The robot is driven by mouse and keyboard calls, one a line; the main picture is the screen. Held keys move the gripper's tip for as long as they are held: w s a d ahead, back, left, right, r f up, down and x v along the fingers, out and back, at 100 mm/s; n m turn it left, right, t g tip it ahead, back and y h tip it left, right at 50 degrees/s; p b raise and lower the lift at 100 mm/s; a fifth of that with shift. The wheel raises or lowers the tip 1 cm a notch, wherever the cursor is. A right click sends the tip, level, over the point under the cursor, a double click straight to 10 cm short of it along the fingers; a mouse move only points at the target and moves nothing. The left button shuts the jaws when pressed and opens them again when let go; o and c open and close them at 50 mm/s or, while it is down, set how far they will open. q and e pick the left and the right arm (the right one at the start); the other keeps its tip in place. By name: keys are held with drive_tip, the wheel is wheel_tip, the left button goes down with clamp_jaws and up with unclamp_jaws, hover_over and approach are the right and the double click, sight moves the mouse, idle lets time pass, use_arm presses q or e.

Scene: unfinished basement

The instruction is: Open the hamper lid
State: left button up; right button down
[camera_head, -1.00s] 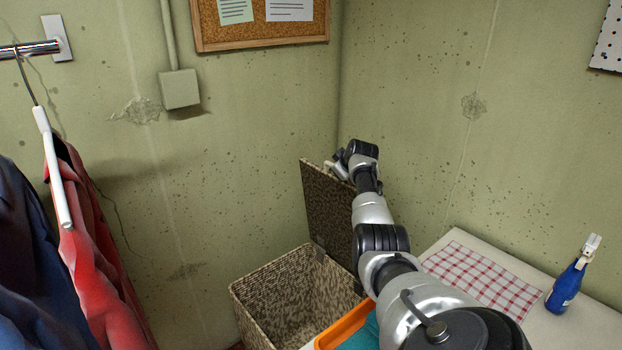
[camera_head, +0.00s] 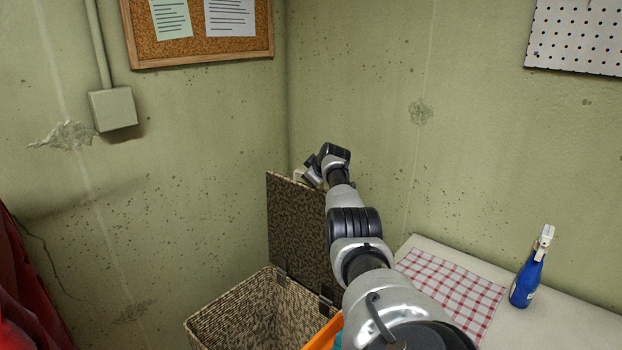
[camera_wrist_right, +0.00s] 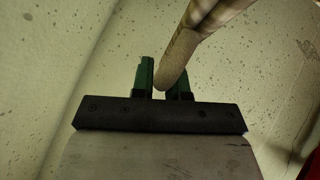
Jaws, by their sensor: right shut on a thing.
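The woven brown hamper (camera_head: 205,325) stands on the floor at the bottom centre of the head view, cut off by the lower edge. Its lid (camera_head: 295,225) stands roughly upright on its hinges at the back, and the hamper's mouth is open. My right gripper (camera_head: 308,178) is at the lid's upper right edge, partly hidden by its own wrist. In the right wrist view, the green fingertips of the right gripper (camera_wrist_right: 164,75) are shut on the rim of the lid (camera_wrist_right: 190,45). My left gripper is not in view.
An orange-rimmed container (camera_head: 325,335) is beside the hamper, mostly hidden by my arm. A white table (camera_head: 570,325) at the right holds a checked cloth (camera_head: 455,285) and a blue spray bottle (camera_head: 528,275). Concrete walls are close behind; red clothing (camera_head: 25,300) hangs at left.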

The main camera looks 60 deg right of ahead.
drive_tip(key=c, duration=1.2)
unclamp_jaws()
drive_tip(key=shift+o, duration=0.4)
drive_tip(key=shift+f, duration=0.1)
drive_tip(key=shift+s+a, duration=0.1)
drive_tip(key=shift+s, duration=0.05)
drive_tip(key=shift+s+a+r, duration=0.25)
drive_tip(key=shift+s+r, duration=0.2)
drive_tip(key=shift+r, duration=0.1)
drive_tip(key=b+v, duration=0.1)
drive_tip(key=v, duration=0.8)
drive_tip(key=shift+r, duration=0.2)
drive_tip(key=shift+a+f, duration=0.1)
